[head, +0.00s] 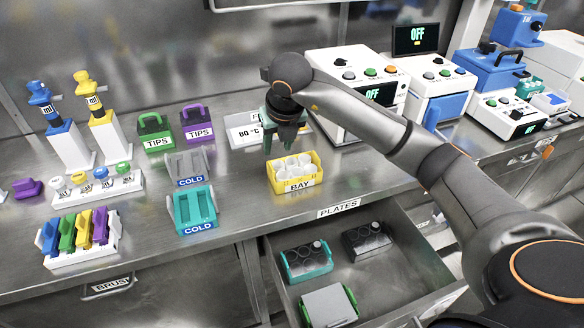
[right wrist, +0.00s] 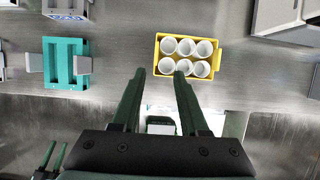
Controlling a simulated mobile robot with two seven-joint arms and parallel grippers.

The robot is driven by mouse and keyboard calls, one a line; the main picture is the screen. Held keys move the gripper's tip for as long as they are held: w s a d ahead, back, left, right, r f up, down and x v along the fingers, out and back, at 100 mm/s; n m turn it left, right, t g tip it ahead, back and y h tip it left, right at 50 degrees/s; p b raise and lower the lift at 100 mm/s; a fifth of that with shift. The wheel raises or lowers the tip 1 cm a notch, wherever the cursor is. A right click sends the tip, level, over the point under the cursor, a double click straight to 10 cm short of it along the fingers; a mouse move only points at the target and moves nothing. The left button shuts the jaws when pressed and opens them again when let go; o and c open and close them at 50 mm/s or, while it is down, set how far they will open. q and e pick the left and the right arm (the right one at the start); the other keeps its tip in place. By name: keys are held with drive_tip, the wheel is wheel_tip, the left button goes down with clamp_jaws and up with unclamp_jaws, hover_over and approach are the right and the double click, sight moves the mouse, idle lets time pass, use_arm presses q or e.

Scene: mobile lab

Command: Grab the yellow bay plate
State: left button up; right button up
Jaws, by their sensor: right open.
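The yellow bay plate (head: 298,187) stands upright on the steel counter, labelled BAY, with several white cups in it. It also shows in the right wrist view (right wrist: 187,78), right of centre and beyond the fingertips. My right gripper (head: 283,147) is open and empty, fingers pointing down, just behind and above the plate in the head view. In the right wrist view its two dark green fingers (right wrist: 160,76) are apart, one tip overlapping the plate's near edge, the other left of it. Two dark green prongs, apparently my left gripper (right wrist: 50,157), show at the lower left.
An open drawer (head: 400,292) labelled PLATES holds teal, black and green-handled plates below the counter edge. A teal COLD rack (head: 195,208) stands left of the bay plate. A white box (head: 245,130) and OFF machines (head: 335,65) stand behind. Counter between rack and plate is clear.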

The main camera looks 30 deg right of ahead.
sight(271, 166)
drive_tip(key=x, duration=0.9)
drive_tip(key=shift+w+a+f, duration=0.2)
drive_tip(key=shift+w+a, duration=0.1)
drive_tip(key=shift+w, duration=0.05)
clamp_jaws()
idle(1.0)
